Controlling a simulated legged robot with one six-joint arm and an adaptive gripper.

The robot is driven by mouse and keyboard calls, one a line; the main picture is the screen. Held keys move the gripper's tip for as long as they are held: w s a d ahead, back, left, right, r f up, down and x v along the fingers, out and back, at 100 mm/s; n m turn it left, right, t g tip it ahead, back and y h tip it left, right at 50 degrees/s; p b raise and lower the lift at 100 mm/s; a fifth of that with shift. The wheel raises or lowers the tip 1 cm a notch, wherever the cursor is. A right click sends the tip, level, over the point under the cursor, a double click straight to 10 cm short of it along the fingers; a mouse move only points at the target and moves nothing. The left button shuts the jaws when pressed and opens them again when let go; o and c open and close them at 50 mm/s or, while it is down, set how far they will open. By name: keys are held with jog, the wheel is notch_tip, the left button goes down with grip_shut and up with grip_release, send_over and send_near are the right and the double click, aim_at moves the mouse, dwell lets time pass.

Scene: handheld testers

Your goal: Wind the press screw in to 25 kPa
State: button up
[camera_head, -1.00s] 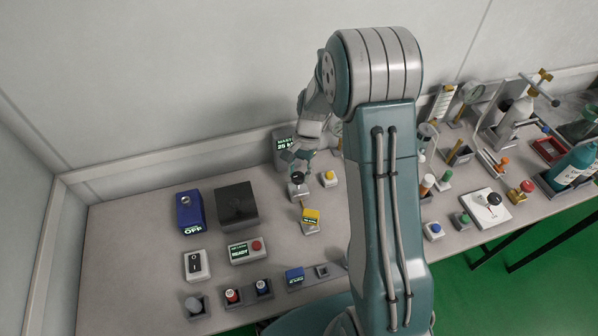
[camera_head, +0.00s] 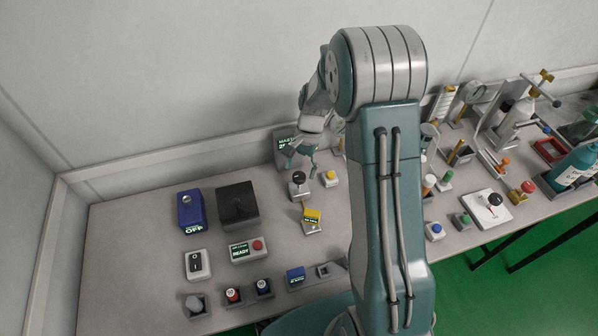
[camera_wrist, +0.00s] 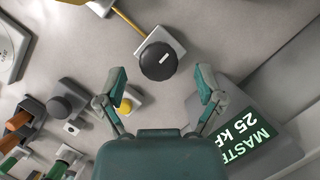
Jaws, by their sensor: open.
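The press screw is a round black knob (camera_head: 298,178) with a white mark, on a small grey block. In the wrist view the knob (camera_wrist: 158,61) shows just beyond and between the fingertips. My gripper (camera_head: 301,156) is open above the knob, with its fingers spread; in the wrist view the fingers (camera_wrist: 161,80) stand clear on either side. The master display (camera_head: 283,147) stands behind, partly covered by my gripper in the head view. In the wrist view the display (camera_wrist: 247,138) reads 25 kPa, partly cut off.
A yellow button (camera_head: 331,177) on a pale block stands close right of the knob. A black box (camera_head: 238,205) and blue tester (camera_head: 190,211) stand to the left. A row of small parts lines the front. Bare table (camera_head: 130,250) shows at far left.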

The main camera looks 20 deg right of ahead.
jog(key=v, duration=1)
jog(key=shift+r, duration=0.3)
jog(key=shift+w, duration=0.1)
jog(key=s+a+r+n+t+h, duration=0.1)
jog(key=s+r+n+t, duration=0.2)
jog(key=s+r, duration=0.2)
jog(key=s+a+r+n+t+h, duration=0.1)
jog(key=s+r+n+t, duration=0.2)
jog(key=s, duration=0.8)
jog(key=s+a+r+n+t+h, duration=0.1)
jog(key=s+r+n+t, duration=0.1)
jog(key=s+r, duration=0.4)
jog(key=shift+s+a+r+n+t, duration=0.3)
jog(key=shift+s+r+n+t, duration=0.15)
jog(key=shift+s, duration=0.75)
